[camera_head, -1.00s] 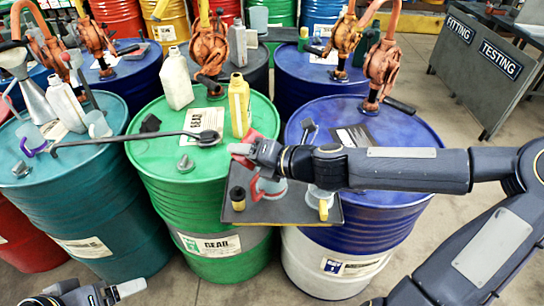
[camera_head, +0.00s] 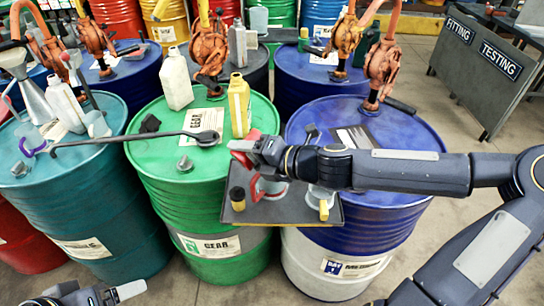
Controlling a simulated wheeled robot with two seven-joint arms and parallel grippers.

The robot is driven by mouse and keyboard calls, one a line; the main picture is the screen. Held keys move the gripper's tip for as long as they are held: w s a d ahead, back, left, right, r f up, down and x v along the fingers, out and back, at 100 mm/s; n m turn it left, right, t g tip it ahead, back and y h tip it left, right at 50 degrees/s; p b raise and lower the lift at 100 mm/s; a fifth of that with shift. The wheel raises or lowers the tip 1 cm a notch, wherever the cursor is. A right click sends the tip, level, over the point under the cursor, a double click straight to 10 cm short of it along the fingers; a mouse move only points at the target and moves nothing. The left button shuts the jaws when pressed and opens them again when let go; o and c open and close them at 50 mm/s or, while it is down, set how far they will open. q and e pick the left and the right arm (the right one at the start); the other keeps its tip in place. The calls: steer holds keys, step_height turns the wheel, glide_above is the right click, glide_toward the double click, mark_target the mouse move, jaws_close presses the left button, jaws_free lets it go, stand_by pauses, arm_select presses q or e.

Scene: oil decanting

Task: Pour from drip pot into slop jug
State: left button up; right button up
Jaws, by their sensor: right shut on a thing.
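My right gripper (camera_head: 243,151) reaches in from the right, above the dark tray between the green and blue drums. It is shut, and red parts show at its jaws. A small clear vessel with a red handle (camera_head: 256,188) is directly below the gripper; its top is hidden by my arm, so the grip itself is not clear. A clear jug with a yellow handle (camera_head: 323,209) stands on the tray to its right, partly hidden by my arm. I cannot tell which is the drip pot and which the slop jug. Part of my left arm shows at bottom left; its jaws are unclear.
The dark tray (camera_head: 290,212) also bears a small dark bottle (camera_head: 237,198). The green drum carries a long-handled ladle (camera_head: 205,137), a yellow bottle (camera_head: 239,105) and a white bottle (camera_head: 177,80). A purple-handled jug (camera_head: 32,143) stands on the teal drum. Orange pumps rise behind.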

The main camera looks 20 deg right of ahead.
steer(key=shift+r, duration=0.2)
stand_by(0.3)
steer(key=shift+w+d+f+m+y, duration=0.35)
steer(key=shift+d+m+y, duration=0.15)
steer(key=shift+m, duration=0.3)
stand_by(0.4)
steer(key=shift+r+m+y+p, duration=0.4)
steer(key=shift+r+m+p, duration=0.05)
steer(key=shift+m+p, duration=0.15)
stand_by(0.7)
steer(key=shift+w+d+f+m+y+b, duration=0.1)
steer(key=shift+d+f+m+y+b, duration=0.2)
steer(key=shift+m, duration=0.4)
stand_by(0.5)
steer(key=shift+w+d+r+m+y+p, duration=0.1)
steer(key=shift+r+m+y+p, duration=0.2)
steer(key=shift+m+y+p, duration=0.35)
stand_by(0.5)
steer(key=shift+d+r+m+t+p, duration=0.2)
steer(key=shift+m+t+p, duration=0.1)
steer(key=shift+m, duration=0.15)
